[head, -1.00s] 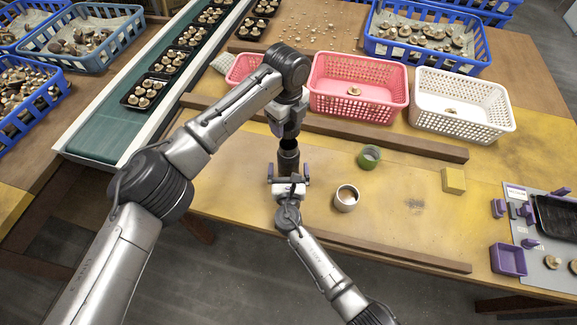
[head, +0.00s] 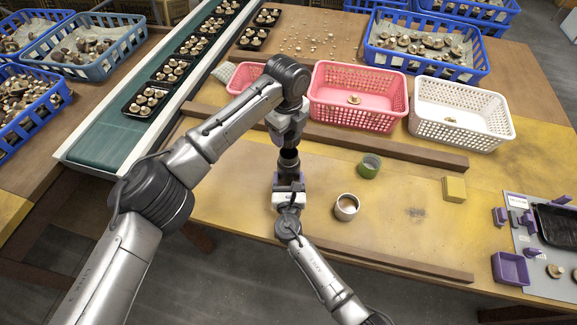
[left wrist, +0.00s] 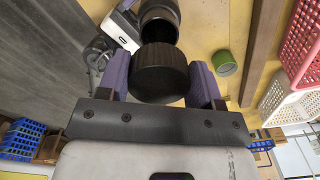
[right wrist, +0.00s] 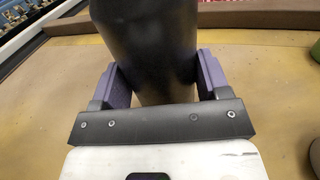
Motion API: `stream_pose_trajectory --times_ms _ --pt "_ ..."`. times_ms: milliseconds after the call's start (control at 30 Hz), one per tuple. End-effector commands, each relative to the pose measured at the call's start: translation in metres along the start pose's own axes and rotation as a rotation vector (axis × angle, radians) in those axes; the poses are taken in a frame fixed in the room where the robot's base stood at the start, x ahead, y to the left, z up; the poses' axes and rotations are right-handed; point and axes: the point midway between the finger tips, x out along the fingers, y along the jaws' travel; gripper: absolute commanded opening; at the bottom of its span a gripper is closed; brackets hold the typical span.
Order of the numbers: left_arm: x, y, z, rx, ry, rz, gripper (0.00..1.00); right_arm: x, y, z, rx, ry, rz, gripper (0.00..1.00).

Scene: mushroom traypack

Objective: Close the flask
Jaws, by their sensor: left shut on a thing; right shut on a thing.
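The dark flask (right wrist: 145,40) stands upright between the purple fingers of my right gripper (right wrist: 152,85), which is shut on its body. Its open dark mouth shows in the left wrist view (left wrist: 160,22). My left gripper (left wrist: 163,82) is shut on the black ridged cap (left wrist: 160,72). The cap is close to the mouth and partly overlaps it in that view; whether they touch cannot be told.
A yellow block (head: 454,189) lies farther right. Wooden strips (head: 400,150) border the yellow work area, with pink (head: 357,115) and white baskets (head: 460,125) behind.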

Motion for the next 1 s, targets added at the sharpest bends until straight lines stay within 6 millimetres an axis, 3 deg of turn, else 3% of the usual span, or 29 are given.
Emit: stream_pose_trajectory --times_ms 400,1000 --pt "0.047 0.0 0.0 0.0 0.003 0.001 0.38 0.0 0.0 0.0 -0.001 0.0 0.0 0.27" --pt "0.05 0.0 0.001 0.0 0.001 0.0 0.38 0.0 0.0 0.0 -0.001 0.0 0.0 0.27"
